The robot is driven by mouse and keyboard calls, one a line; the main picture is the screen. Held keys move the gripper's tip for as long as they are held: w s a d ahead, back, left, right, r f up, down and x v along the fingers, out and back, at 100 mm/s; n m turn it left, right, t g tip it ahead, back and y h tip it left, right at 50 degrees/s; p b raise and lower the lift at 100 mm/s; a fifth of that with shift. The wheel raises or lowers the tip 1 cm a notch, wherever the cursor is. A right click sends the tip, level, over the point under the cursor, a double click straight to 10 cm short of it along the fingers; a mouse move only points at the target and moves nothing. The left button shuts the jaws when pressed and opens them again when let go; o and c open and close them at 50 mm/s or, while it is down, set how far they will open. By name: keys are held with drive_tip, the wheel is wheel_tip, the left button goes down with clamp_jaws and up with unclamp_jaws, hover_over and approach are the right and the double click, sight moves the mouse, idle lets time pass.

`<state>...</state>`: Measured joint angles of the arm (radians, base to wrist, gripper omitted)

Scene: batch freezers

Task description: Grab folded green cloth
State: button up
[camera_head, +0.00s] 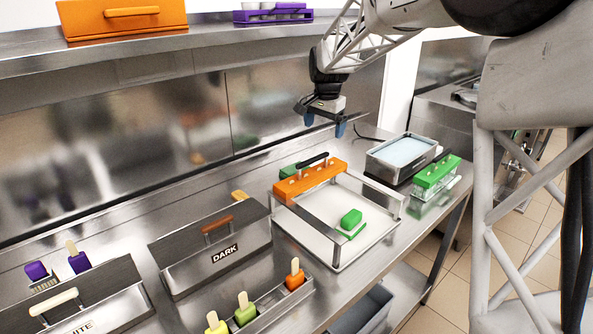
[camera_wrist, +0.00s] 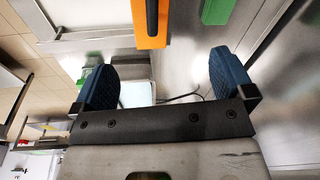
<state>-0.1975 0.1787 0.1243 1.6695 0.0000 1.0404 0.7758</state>
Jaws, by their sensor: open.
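A flat green piece (camera_head: 288,171), which looks like the folded green cloth, lies on the steel counter behind the orange bar with a black handle (camera_head: 311,178). The bar partly hides it in the head view. In the wrist view the green piece (camera_wrist: 217,10) is cut off by the top edge, right of the orange bar (camera_wrist: 151,22). My gripper (camera_head: 324,124) hangs above the back of the counter, up and right of the green piece and clear of it. Its blue fingers (camera_wrist: 160,72) are apart with nothing between them.
A white tray in a metal frame (camera_head: 330,255) holds a green block (camera_head: 351,218) and a thin green strip. A liquid-filled steel pan (camera_head: 401,150) and a green-topped clear container (camera_head: 436,175) stand right. The back wall is close.

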sight(295, 171)
drive_tip(key=w+a+f, duration=0.3)
drive_tip(key=w+f, duration=0.2)
drive_tip(key=w+a+f+m+g, duration=0.1)
drive_tip(key=w+a+f, duration=0.2)
drive_tip(key=w+f, duration=0.2)
drive_tip(key=w+a+f+m, duration=0.1)
drive_tip(key=w+a+f, duration=0.3)
drive_tip(key=f, duration=0.2)
drive_tip(key=shift+w, duration=0.4)
drive_tip(key=shift+f, duration=0.15)
drive_tip(key=shift+f, duration=1.2)
drive_tip(key=shift+f, duration=0.1)
drive_tip(key=shift+f, duration=2.5)
drive_tip(key=shift+c, duration=0.3)
drive_tip(key=c, duration=0.9)
